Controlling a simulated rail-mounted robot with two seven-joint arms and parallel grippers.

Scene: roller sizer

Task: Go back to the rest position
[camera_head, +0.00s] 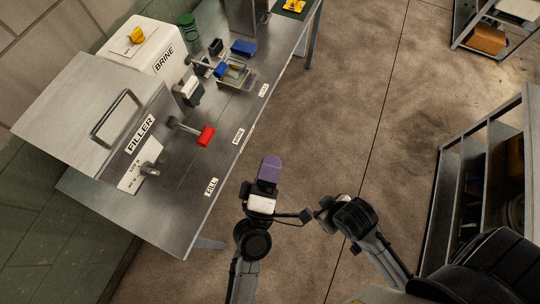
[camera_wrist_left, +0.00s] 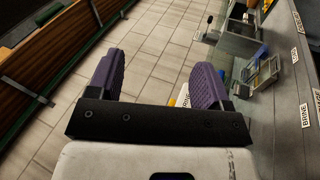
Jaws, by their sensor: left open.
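My left gripper (camera_head: 268,162) has purple fingers and hangs over the floor, just off the front edge of the metal bench. In the left wrist view its two ribbed purple fingers (camera_wrist_left: 150,80) stand wide apart, with nothing between them. In the head view its fingers overlap, so the gap is hidden there. The end of my right arm (camera_head: 328,214) shows to the right of my left wrist, over the floor. Its fingers cannot be made out.
The bench (camera_head: 212,165) carries a filler machine (camera_head: 85,95) with a red-handled lever (camera_head: 206,136), a white brine box (camera_head: 150,45), and blue parts (camera_head: 243,47). Shelving (camera_head: 450,190) stands at the right. The floor (camera_head: 350,100) between is clear.

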